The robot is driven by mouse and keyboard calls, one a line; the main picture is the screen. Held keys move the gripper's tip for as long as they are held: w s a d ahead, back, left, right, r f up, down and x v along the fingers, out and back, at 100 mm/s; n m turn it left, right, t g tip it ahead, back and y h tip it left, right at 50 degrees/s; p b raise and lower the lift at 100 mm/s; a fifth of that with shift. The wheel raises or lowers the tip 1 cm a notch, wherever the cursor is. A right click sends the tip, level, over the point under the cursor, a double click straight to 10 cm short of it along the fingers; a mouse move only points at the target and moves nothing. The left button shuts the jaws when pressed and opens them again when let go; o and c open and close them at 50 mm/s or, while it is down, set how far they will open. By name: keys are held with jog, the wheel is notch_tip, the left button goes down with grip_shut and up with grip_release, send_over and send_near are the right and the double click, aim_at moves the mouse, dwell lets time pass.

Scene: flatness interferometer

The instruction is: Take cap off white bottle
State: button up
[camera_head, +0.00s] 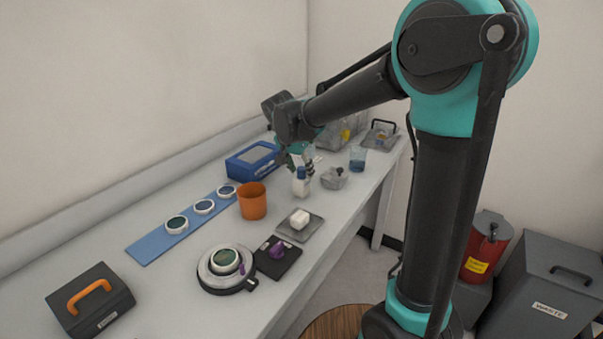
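A small white bottle (301,187) stands upright on the white bench, to the right of the orange cup. Its top looks bluish-dark, and the cap (301,172) appears to be on it. My arm reaches over the bench from the right, and my gripper (297,162) points down just above and behind the bottle. The fingers are small and partly merge with dark items behind the bottle. I cannot tell whether they touch the cap or how far apart they are.
Close by are an orange cup (252,204), a grey vessel (334,179), a beaker of blue liquid (357,160) and a blue box (254,161). A grey tray (314,230) with a white block lies in front. The bench's front edge runs along the right.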

jog(key=c, duration=0.7)
jog(key=shift+r, duration=0.1)
